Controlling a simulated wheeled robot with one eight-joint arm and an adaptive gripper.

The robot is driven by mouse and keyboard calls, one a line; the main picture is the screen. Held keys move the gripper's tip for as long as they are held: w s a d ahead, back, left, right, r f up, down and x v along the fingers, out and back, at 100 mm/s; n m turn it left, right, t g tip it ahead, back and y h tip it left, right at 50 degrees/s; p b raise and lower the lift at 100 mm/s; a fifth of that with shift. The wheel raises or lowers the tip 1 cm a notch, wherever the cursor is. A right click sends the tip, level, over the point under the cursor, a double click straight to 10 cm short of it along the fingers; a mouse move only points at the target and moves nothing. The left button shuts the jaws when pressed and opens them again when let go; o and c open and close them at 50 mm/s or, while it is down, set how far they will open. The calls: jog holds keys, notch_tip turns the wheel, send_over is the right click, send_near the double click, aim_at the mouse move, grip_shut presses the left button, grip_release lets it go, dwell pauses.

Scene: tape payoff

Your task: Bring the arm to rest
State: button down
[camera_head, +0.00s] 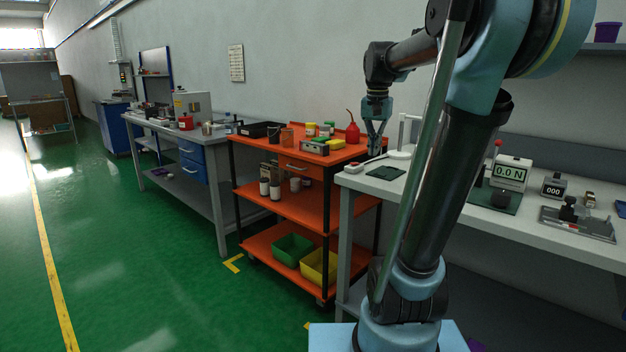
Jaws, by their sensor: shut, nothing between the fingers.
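My gripper (374,152) points down at the end of my raised, bent arm. It hangs near the left end of the white workbench (460,197), by the right side of the orange cart. Its fingers are together and nothing is held between them. Whether the fingertips touch anything behind them cannot be told from this view.
The orange cart (282,205) carries a red oil can (352,131) and several small containers. The workbench holds a force gauge reading 0.0 N (511,173), a small counter (553,186) and a dark green pad (386,173). Green floor (130,270) is clear at left.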

jog(key=s+f+n+t, duration=0.1)
jog(key=s+f+n, duration=0.4)
jog(key=s+f, duration=1.8)
jog(key=shift+s+a+f, duration=0.2)
jog(key=shift+f, duration=0.75)
